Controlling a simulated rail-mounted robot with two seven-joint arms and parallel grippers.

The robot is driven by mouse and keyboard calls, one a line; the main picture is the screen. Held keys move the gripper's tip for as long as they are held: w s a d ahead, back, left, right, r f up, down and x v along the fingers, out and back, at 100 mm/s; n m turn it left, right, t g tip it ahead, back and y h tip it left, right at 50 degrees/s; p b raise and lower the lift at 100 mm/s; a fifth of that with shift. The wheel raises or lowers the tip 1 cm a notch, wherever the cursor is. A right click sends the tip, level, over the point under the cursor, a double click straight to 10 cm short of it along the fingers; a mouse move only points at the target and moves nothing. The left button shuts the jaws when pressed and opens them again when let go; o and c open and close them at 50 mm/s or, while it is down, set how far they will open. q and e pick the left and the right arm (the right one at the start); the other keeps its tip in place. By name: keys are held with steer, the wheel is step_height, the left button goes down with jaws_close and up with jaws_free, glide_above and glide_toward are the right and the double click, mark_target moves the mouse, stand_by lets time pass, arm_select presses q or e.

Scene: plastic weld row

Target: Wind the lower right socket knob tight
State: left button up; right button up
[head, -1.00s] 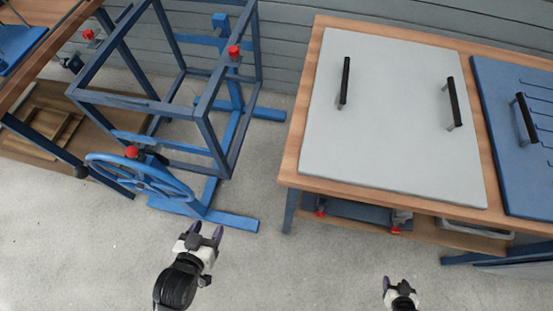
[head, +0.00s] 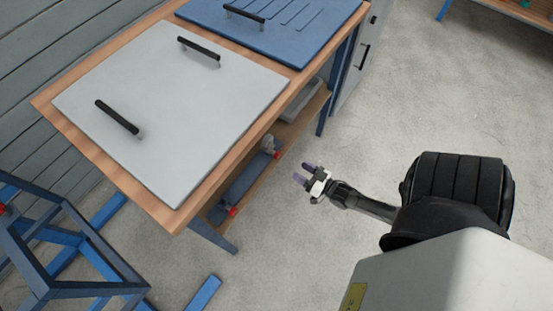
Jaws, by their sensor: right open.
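The blue metal frame (head: 75,287) shows only in part at the lower left, far from the gripper. A red knob (head: 4,210) on it is cut off by the left picture edge. I cannot tell whether this is the lower right socket knob. The handwheel and the frame's other knobs are out of view. My left gripper is out of view.
A wooden-topped workbench (head: 165,214) carries a grey lid (head: 170,110) and a blue lid (head: 290,25), both with black handles. Its lower shelf (head: 285,130) holds a clamp-like item with red ends (head: 232,211). A grey cabinet (head: 358,60) stands behind. The floor at right is open.

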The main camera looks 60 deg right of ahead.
mark_target(279, 156)
steer(key=w+b, duration=0.1)
steer(key=w, duration=0.1)
steer(key=w+b, duration=0.1)
steer(key=w, duration=0.2)
steer(key=w+d+b, duration=0.1)
steer(key=w, duration=0.2)
steer(key=shift+w+f, duration=0.1)
steer(key=shift+w, duration=0.05)
steer(key=shift+w+d, duration=0.3)
steer(key=shift+w, duration=0.45)
steer(key=shift+a, duration=0.1)
